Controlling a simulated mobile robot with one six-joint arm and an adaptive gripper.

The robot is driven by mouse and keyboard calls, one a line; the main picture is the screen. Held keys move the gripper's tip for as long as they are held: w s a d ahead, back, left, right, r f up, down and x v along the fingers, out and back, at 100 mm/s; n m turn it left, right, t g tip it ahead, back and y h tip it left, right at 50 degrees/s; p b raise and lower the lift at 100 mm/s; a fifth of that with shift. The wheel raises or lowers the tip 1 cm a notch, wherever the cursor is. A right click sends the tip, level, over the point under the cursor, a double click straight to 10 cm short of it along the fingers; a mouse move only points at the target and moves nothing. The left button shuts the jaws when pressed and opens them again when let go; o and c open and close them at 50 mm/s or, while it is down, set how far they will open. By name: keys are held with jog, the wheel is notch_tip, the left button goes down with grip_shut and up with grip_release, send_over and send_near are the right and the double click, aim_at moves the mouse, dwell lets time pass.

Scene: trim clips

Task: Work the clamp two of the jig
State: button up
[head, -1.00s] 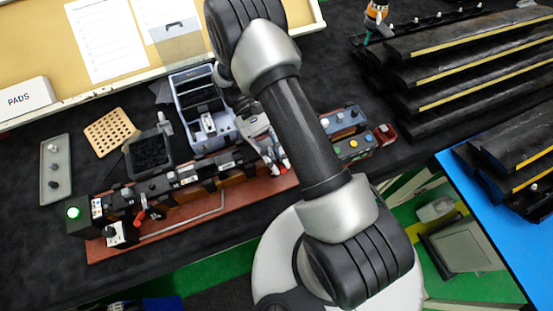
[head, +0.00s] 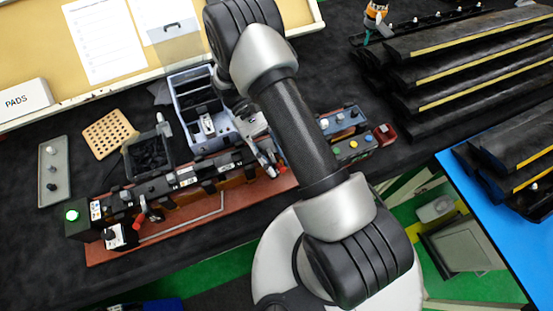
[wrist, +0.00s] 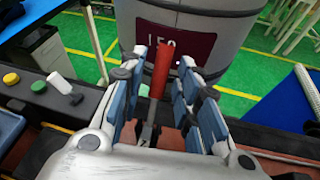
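The jig is a long red-brown base (head: 205,223) with a dark rail and black blocks, seen in the head view. One clamp with a red handle (head: 140,218) stands near its left end. Another red clamp handle (wrist: 160,70) stands upright in the wrist view, with a grey metal lever below it. My gripper (wrist: 162,82) is open, its blue-padded fingers on either side of this handle with gaps visible. In the head view my gripper (head: 268,160) is at the jig's right end, partly hidden by my arm. I cannot read any clamp number.
A green lamp (head: 72,215) glows at the jig's left end. A grey-blue tray (head: 188,82), a black bin (head: 165,135) and a perforated tan block (head: 109,133) stand behind the jig. A button box (head: 352,148) is to its right. Black trim pieces (head: 470,65) are stacked at right.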

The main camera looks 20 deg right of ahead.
jog(key=shift+w, duration=0.1)
jog(key=v, duration=0.5)
jog(key=shift+w+a+r, duration=0.1)
jog(key=shift+w+a, duration=0.05)
jog(key=shift+w, duration=0.25)
jog(key=shift+w+a+r, duration=0.1)
jog(key=shift+w+r, duration=0.2)
jog(key=shift+w, duration=0.4)
